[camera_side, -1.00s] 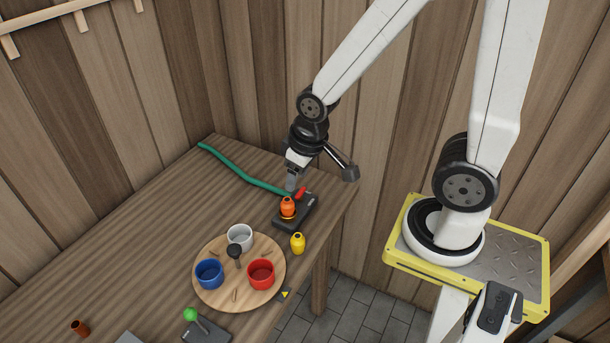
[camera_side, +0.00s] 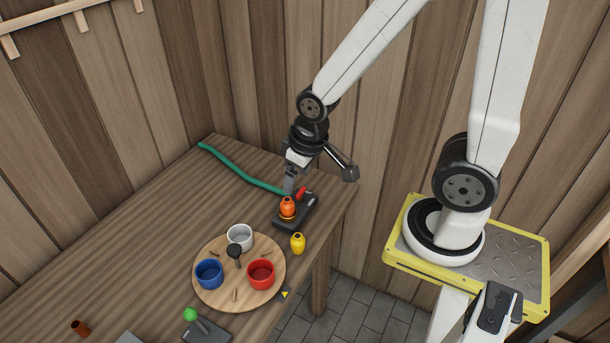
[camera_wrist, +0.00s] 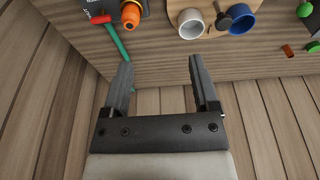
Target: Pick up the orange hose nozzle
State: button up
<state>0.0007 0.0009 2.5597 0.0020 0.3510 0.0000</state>
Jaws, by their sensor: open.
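The orange hose nozzle (camera_side: 287,207) stands upright on a dark block near the right edge of the bench. In the wrist view the orange nozzle (camera_wrist: 131,17) is at the top, beyond the left fingertip. My gripper (camera_side: 289,190) is just behind and above the nozzle in the side view. In the wrist view my gripper (camera_wrist: 158,65) has its two fingers wide apart with nothing between them. I cannot tell from the side view how far the fingertips are from the nozzle.
The dark block (camera_side: 308,213) carries a red lever (camera_side: 301,193). A green hose (camera_side: 240,172) runs from it to the back. A yellow bottle-shaped piece (camera_side: 298,243) stands in front. A round wooden board (camera_side: 240,295) holds white, blue and red cups.

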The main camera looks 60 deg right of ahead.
jog(key=m+t+y, duration=0.7)
jog(key=m+y, duration=0.3)
jog(key=m, duration=1.7)
send_near(290, 199)
jog(key=x, duration=0.4)
jog(key=shift+w+a+f, duration=0.1)
jog(key=shift+w+a, duration=0.1)
jog(key=shift+w, duration=0.05)
jog(key=shift+x, duration=1.35)
jog(key=shift+x, duration=2.6)
